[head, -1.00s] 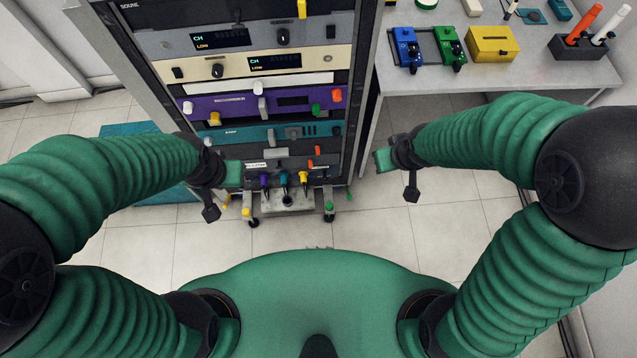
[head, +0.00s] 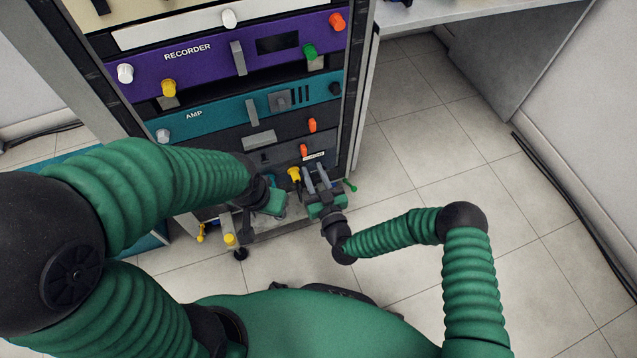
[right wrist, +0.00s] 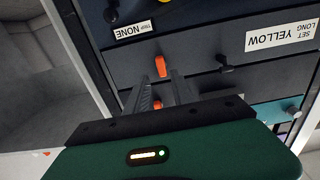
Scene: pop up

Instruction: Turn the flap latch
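Two small orange levers show on the dark lower panel of the rack, an upper one (head: 312,125) and a lower one (head: 304,150). I cannot tell which part is the flap latch. My right gripper (head: 316,168) is at the bottom of this panel, its two grey fingers apart and pointing up toward the lower lever. In the right wrist view the fingers (right wrist: 157,82) are parted, with an orange lever (right wrist: 161,66) just past their tips; I see no grip on it. My left gripper (head: 272,201) is near the rack's lower front, its fingers mostly hidden.
A yellow knob (head: 294,174) sits just left of my right gripper, and a green-tipped lever (head: 350,186) to its right. The teal AMP unit (head: 220,117) and purple RECORDER unit (head: 200,65) are above. Floor to the right is clear; a black cable (head: 575,215) runs along the wall.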

